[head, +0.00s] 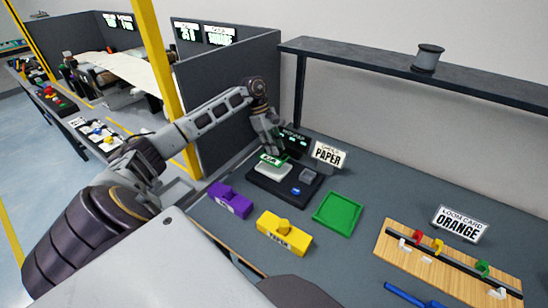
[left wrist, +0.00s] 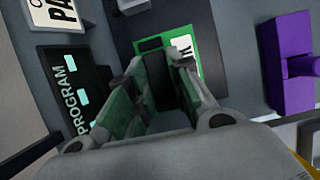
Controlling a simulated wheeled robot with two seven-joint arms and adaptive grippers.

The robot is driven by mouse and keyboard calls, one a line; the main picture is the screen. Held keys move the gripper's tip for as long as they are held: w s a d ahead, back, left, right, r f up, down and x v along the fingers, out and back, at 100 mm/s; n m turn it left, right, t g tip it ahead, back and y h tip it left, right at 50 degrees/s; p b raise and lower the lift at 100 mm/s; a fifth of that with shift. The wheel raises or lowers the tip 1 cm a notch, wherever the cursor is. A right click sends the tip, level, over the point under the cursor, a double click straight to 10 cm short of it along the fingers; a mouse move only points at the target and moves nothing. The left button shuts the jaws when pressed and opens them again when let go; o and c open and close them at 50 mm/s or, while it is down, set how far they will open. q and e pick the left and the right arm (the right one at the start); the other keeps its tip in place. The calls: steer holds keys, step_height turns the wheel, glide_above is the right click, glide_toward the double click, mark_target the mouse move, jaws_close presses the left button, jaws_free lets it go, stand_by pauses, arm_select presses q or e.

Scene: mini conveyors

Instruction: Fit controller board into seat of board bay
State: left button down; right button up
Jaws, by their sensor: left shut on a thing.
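The green controller board (head: 268,158) with a white label is at the back left of the black board bay (head: 262,186). My left gripper (head: 272,151) reaches down to it from above and is shut on it. In the left wrist view the board (left wrist: 194,72) shows beyond and between the fingertips (left wrist: 157,68). The fingers hide part of it, and I cannot tell whether it rests in the seat or is just above it. My right gripper is not in view.
A dark program display (head: 293,141) and a PAPER card (head: 328,154) stand behind the bay. A purple block (head: 230,200), a yellow block (head: 284,233) and a green tray (head: 337,214) lie in front and right. A wooden board with hooks (head: 430,262) is farther right.

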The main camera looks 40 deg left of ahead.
arm_select(q)
steer(key=shift+f, duration=0.75)
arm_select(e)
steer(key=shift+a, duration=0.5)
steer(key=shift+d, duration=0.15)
